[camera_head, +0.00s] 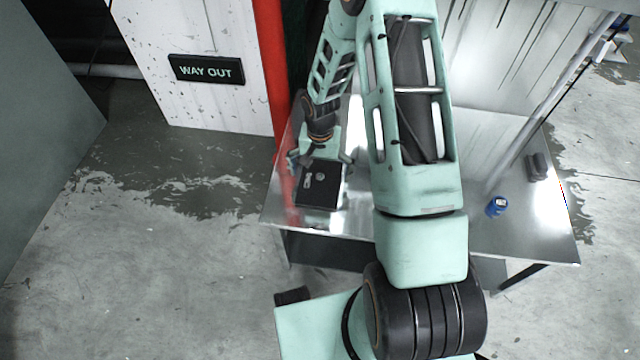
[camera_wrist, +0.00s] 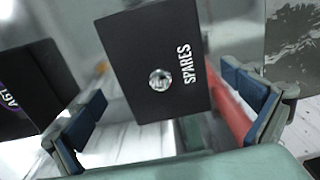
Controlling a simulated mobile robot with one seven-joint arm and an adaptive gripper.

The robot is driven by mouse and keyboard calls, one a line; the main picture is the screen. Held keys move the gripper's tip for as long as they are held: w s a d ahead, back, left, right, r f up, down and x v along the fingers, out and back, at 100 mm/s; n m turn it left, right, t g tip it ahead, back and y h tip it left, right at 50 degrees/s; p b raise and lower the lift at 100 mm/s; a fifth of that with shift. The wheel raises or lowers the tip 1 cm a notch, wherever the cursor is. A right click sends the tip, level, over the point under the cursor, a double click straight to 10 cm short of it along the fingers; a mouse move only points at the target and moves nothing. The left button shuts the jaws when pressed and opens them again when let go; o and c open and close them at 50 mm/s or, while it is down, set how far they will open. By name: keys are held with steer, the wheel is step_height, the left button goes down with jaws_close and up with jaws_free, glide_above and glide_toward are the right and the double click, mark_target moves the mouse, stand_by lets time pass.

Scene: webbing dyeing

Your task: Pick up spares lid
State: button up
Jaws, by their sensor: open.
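The spares lid (camera_wrist: 150,50) is a flat black plate marked SPARES, with a round metal knob (camera_wrist: 160,80) near its middle in the wrist view. In the head view a black box top with a small light knob (camera_head: 320,183), seemingly the same lid, is on the metal table near its left end. My gripper (camera_wrist: 172,112) is open, its blue-padded fingers on either side of the lid's near part. In the head view my gripper (camera_head: 322,160) is over the far side of the box. I cannot tell whether the fingers touch the lid.
A black box marked AGT (camera_wrist: 30,85) is left of the lid in the wrist view. The metal table (camera_head: 540,235) also bears a blue object (camera_head: 496,206) and a dark object (camera_head: 538,166) at right. A red post (camera_head: 270,70) and WAY OUT sign (camera_head: 206,69) are at left.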

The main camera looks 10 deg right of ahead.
steer(key=shift+f, duration=0.75)
steer(key=shift+c, duration=0.3)
